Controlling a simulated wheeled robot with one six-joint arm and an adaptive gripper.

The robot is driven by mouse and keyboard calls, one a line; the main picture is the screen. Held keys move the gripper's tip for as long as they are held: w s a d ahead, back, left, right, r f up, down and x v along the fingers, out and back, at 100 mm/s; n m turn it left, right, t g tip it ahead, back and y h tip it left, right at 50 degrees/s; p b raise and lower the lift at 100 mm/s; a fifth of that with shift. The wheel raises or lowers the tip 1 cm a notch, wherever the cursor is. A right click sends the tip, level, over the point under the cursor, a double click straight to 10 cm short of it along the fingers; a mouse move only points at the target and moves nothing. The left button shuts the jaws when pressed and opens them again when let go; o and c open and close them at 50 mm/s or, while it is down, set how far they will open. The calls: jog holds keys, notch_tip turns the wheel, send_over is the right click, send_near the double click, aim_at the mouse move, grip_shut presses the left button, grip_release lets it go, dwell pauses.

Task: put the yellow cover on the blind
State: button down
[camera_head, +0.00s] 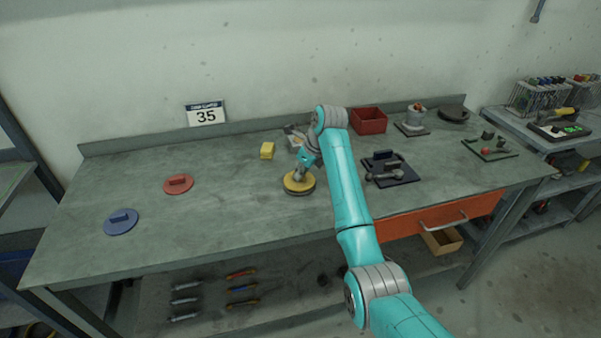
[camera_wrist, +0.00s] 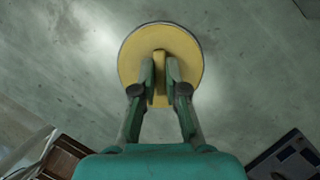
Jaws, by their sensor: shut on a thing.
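The yellow cover (camera_head: 292,183) is a round disc with an upright tab. It also shows in the wrist view (camera_wrist: 160,36). My gripper (camera_head: 300,175) is shut on its tab, with the two fingers (camera_wrist: 160,82) on either side in the wrist view. A thin grey rim, perhaps the blind (camera_head: 301,193), shows under the cover in the head view and along its upper left edge in the wrist view. The cover lies nearly flat and roughly centred over it. I cannot tell whether they touch. Most of what is under the cover is hidden.
A red disc (camera_head: 178,185) and a blue disc (camera_head: 121,222) with tabs lie left on the workbench (camera_head: 235,215). A dark tray (camera_head: 400,177) and red bin (camera_head: 369,121) are right. The bench between the discs is clear.

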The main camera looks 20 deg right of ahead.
jog(key=shift+f, duration=0.1)
jog(key=c, duration=1.2)
grip_release()
jog(key=v, duration=1.2)
